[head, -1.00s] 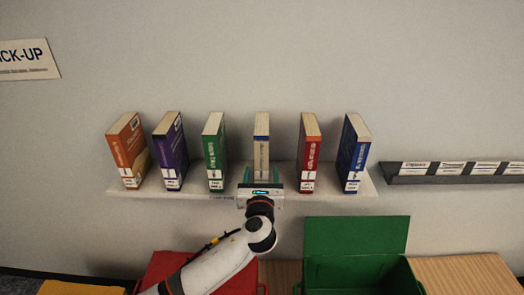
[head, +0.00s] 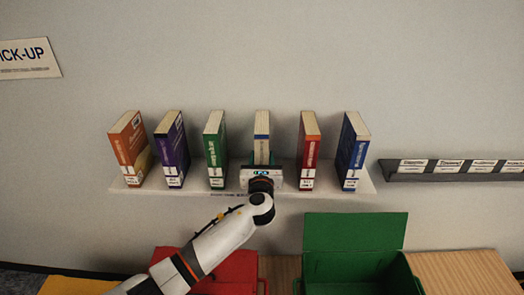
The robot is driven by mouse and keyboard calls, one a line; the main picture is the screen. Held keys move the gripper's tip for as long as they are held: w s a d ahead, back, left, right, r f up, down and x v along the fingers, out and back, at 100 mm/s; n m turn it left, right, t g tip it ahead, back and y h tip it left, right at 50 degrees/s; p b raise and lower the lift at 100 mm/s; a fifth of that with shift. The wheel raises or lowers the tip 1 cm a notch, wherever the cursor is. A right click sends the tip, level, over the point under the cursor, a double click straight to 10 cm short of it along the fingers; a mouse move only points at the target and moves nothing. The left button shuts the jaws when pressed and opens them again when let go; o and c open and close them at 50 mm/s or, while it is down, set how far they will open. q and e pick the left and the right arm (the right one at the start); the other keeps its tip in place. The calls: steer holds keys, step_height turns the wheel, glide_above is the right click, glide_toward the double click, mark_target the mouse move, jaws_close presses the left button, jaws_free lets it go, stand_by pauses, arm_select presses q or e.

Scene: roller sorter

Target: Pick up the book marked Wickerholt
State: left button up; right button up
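Several upright books stand in a row on a white wall shelf (head: 232,189). They are an orange book (head: 127,148), a purple book (head: 172,148), a green book (head: 214,148), a cream book with a blue band (head: 262,128), a red book (head: 308,148) and a blue book (head: 352,150). The spine print is too small to read, so I cannot tell which is Wickerholt. My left gripper (head: 261,160) is right in front of the cream book, hiding its lower spine. Its fingers reach along the book's sides, mostly hidden; their grip is unclear. My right gripper is out of view.
A dark rail with white label cards (head: 455,177) is on the wall at right. Below the shelf are an open green box (head: 355,235), a red box (head: 235,270) and a yellow one (head: 75,287). A pick-up sign (head: 28,58) hangs at upper left.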

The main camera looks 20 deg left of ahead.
arm_select(q)
jaws_close()
steer(key=shift+r, duration=0.15)
